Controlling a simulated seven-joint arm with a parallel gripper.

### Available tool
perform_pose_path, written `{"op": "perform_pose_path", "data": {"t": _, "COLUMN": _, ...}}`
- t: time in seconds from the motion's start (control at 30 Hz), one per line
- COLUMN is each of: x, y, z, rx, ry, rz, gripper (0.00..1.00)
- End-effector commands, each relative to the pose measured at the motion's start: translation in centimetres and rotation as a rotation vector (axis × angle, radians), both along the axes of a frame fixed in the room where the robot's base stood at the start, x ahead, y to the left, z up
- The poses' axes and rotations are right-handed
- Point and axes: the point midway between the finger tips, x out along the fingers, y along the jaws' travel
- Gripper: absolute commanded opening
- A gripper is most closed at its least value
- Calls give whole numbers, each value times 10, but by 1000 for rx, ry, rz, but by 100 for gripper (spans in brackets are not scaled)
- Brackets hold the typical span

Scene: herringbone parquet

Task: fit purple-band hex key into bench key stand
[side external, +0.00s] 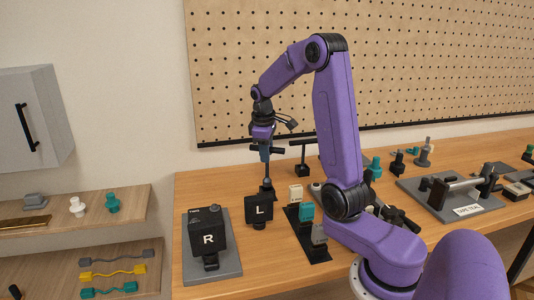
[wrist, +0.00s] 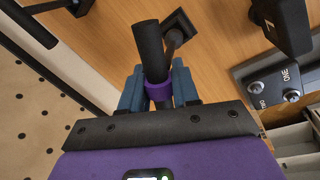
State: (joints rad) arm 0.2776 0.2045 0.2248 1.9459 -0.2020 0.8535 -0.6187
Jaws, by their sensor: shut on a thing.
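My gripper (side external: 265,153) is above the left part of the bench, fingers pointing down. In the wrist view its blue-grey fingers (wrist: 158,92) are shut on the dark hex key (wrist: 148,50), around its purple band (wrist: 159,91). The key's dark bar shows beside the fingers in the side view (side external: 278,149), with a thin shaft running down. Below is a small black stand (side external: 267,188) with a square base, also seen in the wrist view (wrist: 183,22). The shaft's lower end meets or overlaps this stand; I cannot tell whether it is inside.
The black L block (side external: 258,210) is close in front of the stand, and the R block (side external: 208,238) stands on a grey plate front left. Another black T-shaped piece (side external: 303,158) stands to the right. White and teal blocks (side external: 305,211) are nearby. The pegboard (side external: 230,80) rises behind.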

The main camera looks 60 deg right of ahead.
Motion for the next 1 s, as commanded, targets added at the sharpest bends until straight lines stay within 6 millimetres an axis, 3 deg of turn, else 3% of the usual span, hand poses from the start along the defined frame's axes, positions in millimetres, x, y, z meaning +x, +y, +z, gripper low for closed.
{"op": "perform_pose_path", "data": {"t": 1.0, "x": 0, "y": 0, "z": -7, "rx": 0, "ry": 1, "rz": 0, "gripper": 0}}
